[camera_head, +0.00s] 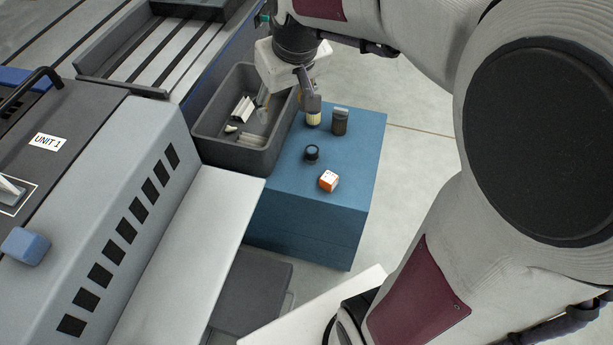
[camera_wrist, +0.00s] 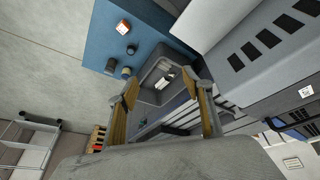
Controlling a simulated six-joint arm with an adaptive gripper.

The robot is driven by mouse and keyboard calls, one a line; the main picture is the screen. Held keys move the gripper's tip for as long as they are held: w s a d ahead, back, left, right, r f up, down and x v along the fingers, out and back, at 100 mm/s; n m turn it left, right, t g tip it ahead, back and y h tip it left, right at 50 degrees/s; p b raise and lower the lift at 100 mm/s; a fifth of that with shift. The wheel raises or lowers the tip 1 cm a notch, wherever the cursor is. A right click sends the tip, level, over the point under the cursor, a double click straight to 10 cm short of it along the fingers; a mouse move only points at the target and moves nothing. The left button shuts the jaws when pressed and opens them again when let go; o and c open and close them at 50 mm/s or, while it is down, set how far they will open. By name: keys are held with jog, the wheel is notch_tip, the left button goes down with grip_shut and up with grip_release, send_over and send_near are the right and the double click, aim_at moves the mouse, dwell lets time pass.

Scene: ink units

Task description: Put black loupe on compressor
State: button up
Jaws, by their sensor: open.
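The black loupe looks to be the short, round black piece (camera_head: 312,152) on the blue block; it also shows in the wrist view (camera_wrist: 131,49). A grey machine with black vent slots and a "UNIT 1" label (camera_head: 145,165) stands at the left and may be the compressor; no label names it so. It shows at the upper right of the wrist view (camera_wrist: 265,50). My gripper (camera_head: 288,108) is open and empty, above the dark bin and the far edge of the block. Its two yellow-padded fingers (camera_wrist: 166,88) are spread apart.
The blue block (camera_head: 285,205) also bears an orange and white cube (camera_head: 328,181) and a dark cylinder (camera_head: 340,122). A brownish cylinder (camera_wrist: 127,72) stands near them. A dark bin (camera_head: 205,145) holding pale pieces adjoins the block. A pale flat panel (camera_head: 190,255) fronts the machine.

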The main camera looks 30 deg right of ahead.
jog(key=s+a+r, duration=0.1)
jog(key=s+a, duration=0.1)
jog(key=s, duration=0.7)
jog(key=s+a+t, duration=0.1)
jog(key=s+a, duration=0.2)
jog(key=s, duration=0.6)
jog(key=shift+s+a+r, duration=0.2)
jog(key=shift+a+r, duration=0.05)
jog(key=shift+r, duration=0.1)
